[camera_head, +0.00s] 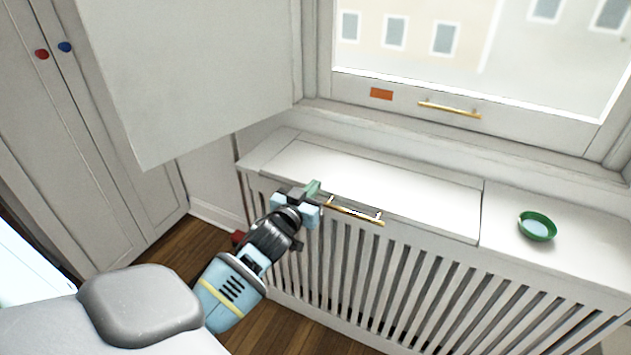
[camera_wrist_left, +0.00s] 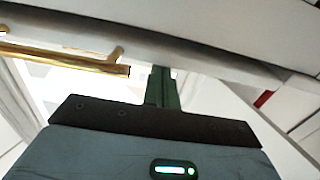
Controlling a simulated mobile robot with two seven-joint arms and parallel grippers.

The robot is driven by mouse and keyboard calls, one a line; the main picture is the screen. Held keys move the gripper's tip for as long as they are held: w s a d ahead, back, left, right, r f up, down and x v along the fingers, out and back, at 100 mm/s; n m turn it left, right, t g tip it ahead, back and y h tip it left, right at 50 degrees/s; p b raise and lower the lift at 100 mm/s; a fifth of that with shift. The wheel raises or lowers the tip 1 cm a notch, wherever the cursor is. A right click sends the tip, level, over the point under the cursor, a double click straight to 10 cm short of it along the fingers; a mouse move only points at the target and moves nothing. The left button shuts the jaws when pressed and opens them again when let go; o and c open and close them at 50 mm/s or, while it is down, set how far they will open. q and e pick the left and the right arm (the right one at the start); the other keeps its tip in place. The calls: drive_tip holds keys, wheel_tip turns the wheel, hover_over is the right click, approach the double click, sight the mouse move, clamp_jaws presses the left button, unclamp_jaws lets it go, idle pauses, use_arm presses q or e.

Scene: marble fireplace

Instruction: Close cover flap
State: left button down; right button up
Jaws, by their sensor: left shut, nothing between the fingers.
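The white cover flap (camera_head: 370,182) lies flat or nearly flat on top of the slatted radiator cover (camera_head: 400,270); I cannot tell if it is fully flush. Its gold handle (camera_head: 353,211) is at the front edge. My left gripper (camera_head: 313,188) is shut and empty at the flap's front edge, just left of the handle. In the left wrist view the green fingers (camera_wrist_left: 163,86) are together just below the pale edge (camera_wrist_left: 215,52), with the gold handle (camera_wrist_left: 70,60) to their left. Contact with the flap is unclear. My right gripper is not in view.
A green bowl (camera_head: 537,227) stands on the cover top, right of the flap. A window with a gold handle (camera_head: 450,109) and orange label (camera_head: 381,94) is behind. A large white panel (camera_head: 190,75) hangs at upper left, beside tall cabinet doors (camera_head: 70,150). Wooden floor (camera_head: 155,250) shows below.

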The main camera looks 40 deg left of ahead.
use_arm(q)
drive_tip(key=f, duration=0.2)
drive_tip(key=shift+s+f+b, duration=0.2)
drive_tip(key=shift+f+b, duration=0.15)
drive_tip(key=shift+d+f, duration=0.1)
drive_tip(key=shift+d, duration=0.05)
wheel_tip(320, 180, up, 6)
drive_tip(key=p, duration=0.4)
drive_tip(key=s+d+f, duration=0.2)
drive_tip(key=s+f, duration=0.1)
drive_tip(key=s, duration=0.6)
drive_tip(key=shift+f, duration=0.35)
